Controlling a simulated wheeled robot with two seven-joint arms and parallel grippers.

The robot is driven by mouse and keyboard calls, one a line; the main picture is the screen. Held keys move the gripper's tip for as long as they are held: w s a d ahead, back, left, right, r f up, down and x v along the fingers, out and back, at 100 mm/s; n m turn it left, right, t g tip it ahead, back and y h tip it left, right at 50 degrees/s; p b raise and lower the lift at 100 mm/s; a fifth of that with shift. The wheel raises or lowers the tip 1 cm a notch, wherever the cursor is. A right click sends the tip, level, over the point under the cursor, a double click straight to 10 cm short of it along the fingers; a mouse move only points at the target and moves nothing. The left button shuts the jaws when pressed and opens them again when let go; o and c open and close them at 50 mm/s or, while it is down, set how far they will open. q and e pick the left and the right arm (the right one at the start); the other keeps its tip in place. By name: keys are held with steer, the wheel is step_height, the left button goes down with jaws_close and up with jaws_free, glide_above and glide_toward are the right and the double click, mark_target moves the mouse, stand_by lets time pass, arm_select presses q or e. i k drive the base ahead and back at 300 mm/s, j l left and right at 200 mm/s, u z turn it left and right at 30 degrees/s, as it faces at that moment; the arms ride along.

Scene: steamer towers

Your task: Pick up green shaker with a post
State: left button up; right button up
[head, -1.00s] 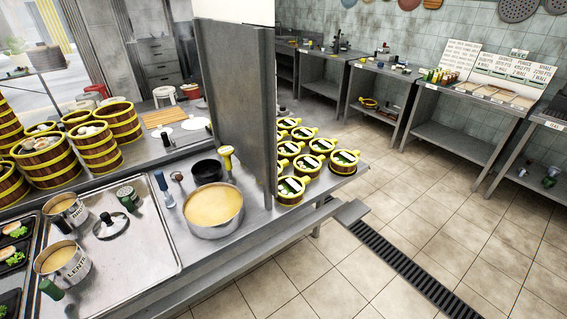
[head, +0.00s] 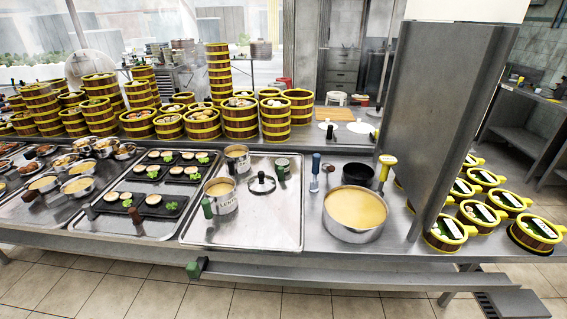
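A small green shaker (head: 282,169) stands on the steel tray, at its back right, beside a round lid with a dark knob (head: 262,183). It is small, and I cannot make out a post on it. A dark green cylinder (head: 207,208) touches or stands against the front pot (head: 222,198); it may be that pot's handle. A green block (head: 193,270) shows at the left end of the front rail. Neither of my grippers is in view.
A large pot (head: 355,212) of yellowish liquid stands right of the tray (head: 250,232). A tall grey partition (head: 440,110) rises beyond it, with several wooden steamers (head: 447,232) behind. Steamer towers (head: 218,72) line the back. Tiled floor (head: 130,297) lies in front.

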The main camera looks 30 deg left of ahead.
mark_target(282, 168)
steer(key=u, duration=1)
